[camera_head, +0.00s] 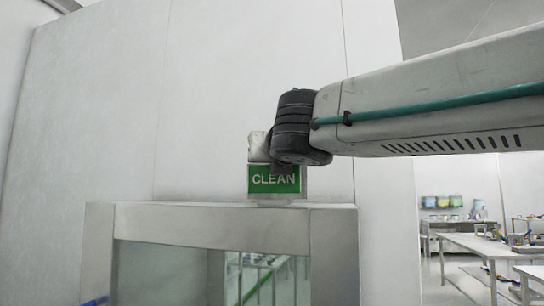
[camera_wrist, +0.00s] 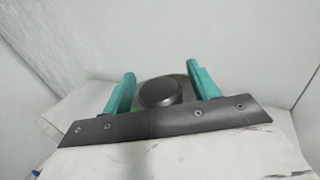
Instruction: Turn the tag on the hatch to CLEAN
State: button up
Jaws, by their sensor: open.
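A sliver of green shows low by the left finger. In the head view the fingers are mostly hidden behind my wrist.
The hatch has a grey metal frame with a glazed opening. A plain pale wall surrounds it. At the right, farther back, are metal tables (camera_head: 490,245) with several small items. The floor between them and the wall looks clear.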

jog(key=s, duration=0.5)
jog(key=s+d, duration=0.1)
jog(key=s, duration=0.1)
jog(key=shift+s, duration=0.3)
